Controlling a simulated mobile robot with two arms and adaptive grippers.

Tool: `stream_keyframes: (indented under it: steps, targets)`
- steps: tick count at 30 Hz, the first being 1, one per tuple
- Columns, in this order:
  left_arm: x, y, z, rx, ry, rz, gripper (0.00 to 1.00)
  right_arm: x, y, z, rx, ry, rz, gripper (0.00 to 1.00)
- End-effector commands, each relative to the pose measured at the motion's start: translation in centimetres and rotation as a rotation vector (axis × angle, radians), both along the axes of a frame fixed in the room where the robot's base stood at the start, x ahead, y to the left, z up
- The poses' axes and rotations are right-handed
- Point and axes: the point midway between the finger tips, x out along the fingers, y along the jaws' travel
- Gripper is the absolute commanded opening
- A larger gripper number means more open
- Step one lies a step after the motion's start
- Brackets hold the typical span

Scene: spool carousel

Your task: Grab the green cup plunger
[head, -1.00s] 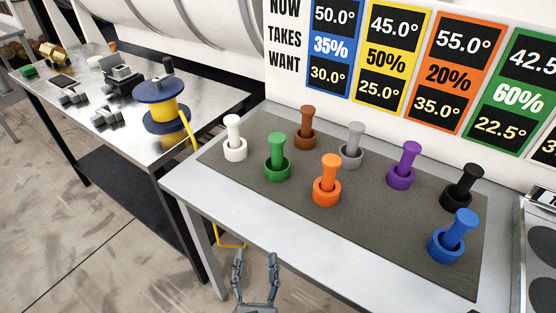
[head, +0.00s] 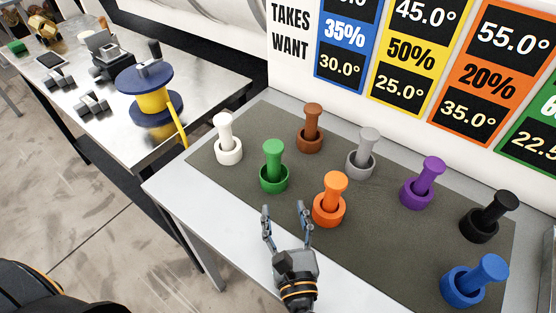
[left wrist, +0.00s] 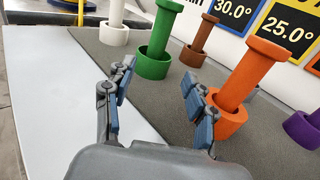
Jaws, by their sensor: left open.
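The green cup plunger (head: 274,160) stands in a green ring-shaped cup (head: 274,182) on the grey mat, left of the orange one. My left gripper (head: 285,212) is open and empty, in front of the green and orange cups and apart from the green plunger. In the left wrist view, its fingers (left wrist: 158,92) are spread, with the right finger close in view to the orange plunger. My right gripper is not in view.
The orange plunger (head: 334,190) stands close right of the green one. White (head: 227,135) and brown (head: 312,125) plungers stand nearby; grey, purple, black and blue ones are farther right. The mat (head: 375,235) lies on a table. A second table holds a yellow-blue spool (head: 150,100).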

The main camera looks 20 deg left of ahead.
Motion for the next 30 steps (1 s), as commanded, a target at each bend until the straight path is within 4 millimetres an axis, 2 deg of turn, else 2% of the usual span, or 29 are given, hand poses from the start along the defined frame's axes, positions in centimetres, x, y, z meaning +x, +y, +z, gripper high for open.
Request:
stream_keyframes:
  steps: [6,11,17,21,26,30]
  targets:
    - [3.9,1.8,0.5,0.003,-0.003,0.002,0.56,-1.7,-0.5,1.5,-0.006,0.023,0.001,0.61]
    - [6.2,3.0,0.3,0.003,-0.002,0.001,0.56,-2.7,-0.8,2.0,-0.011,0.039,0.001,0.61]
    - [7.5,3.6,0.1,0.002,-0.001,0.0,0.56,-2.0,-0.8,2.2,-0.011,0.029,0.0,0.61]
    - [9.1,4.5,0.3,0.004,-0.004,0.0,0.56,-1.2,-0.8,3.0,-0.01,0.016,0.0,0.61]
    - [11.2,5.5,0.1,0.003,-0.002,0.0,0.56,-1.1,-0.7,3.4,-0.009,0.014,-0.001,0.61]
    - [11.8,5.8,0.0,0.001,0.0,0.0,0.56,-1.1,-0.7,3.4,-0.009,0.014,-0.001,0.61]
